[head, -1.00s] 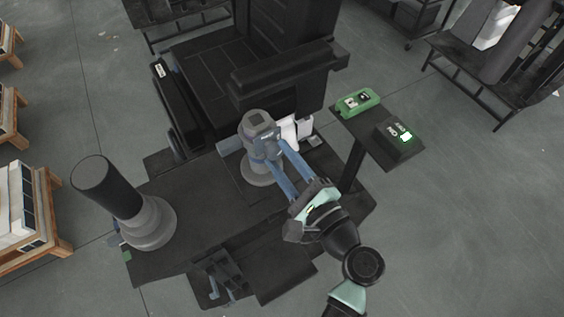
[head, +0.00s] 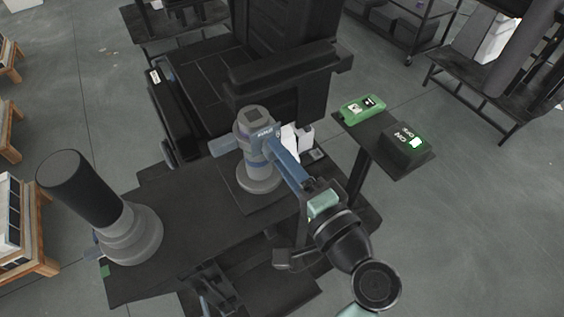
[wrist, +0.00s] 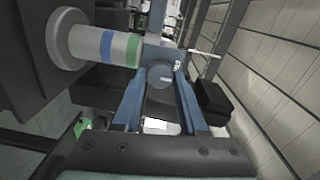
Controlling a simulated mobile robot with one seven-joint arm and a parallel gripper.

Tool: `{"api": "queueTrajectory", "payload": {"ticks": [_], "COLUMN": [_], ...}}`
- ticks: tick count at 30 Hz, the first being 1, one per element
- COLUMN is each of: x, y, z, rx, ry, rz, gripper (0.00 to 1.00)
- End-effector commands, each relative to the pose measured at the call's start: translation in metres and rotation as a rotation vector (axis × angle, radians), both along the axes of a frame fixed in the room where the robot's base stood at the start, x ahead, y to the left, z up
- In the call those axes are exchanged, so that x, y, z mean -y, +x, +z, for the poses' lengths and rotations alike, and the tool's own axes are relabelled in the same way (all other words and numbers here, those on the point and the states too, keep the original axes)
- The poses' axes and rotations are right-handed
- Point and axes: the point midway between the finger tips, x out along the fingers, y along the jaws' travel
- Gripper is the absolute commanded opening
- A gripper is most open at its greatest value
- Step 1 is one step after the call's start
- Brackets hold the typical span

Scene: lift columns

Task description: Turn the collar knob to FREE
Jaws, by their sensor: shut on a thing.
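The collar knob (wrist: 160,74) is a round blue-grey piece on the grey lift column (head: 250,122). In the wrist view it sits between the two blue fingers of my gripper (wrist: 160,80), which are shut on it. In the head view my gripper (head: 272,152) reaches the collar (head: 268,134) from the lower right and hides the knob. A small label shows on the collar, too small to read surely. The column also shows in the wrist view (wrist: 118,47), with blue and green bands.
A second column (head: 78,188) with a black top stands at the left of the dark platform (head: 190,215). A green box (head: 362,107) and a black ON/OFF box (head: 405,146) with a lit green button stand on a side panel at right. Open floor lies right.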

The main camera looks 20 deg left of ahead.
Motion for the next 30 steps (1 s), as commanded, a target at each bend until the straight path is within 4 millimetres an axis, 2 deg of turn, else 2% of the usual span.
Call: {"api": "queueTrajectory", "payload": {"ticks": [21,22,26,30], "x": [0.0002,0.0002,0.0002,0.0], "y": [0.0002,0.0002,0.0001,0.0], "z": [0.0014,0.0014,0.0011,0.0008], "rx": [0.058,0.058,0.056,0.055], "ry": [-0.043,-0.043,-0.042,-0.042], "rz": [-0.001,-0.001,-0.001,-0.001], "gripper": [0.0,0.47,0.7,0.72]}}
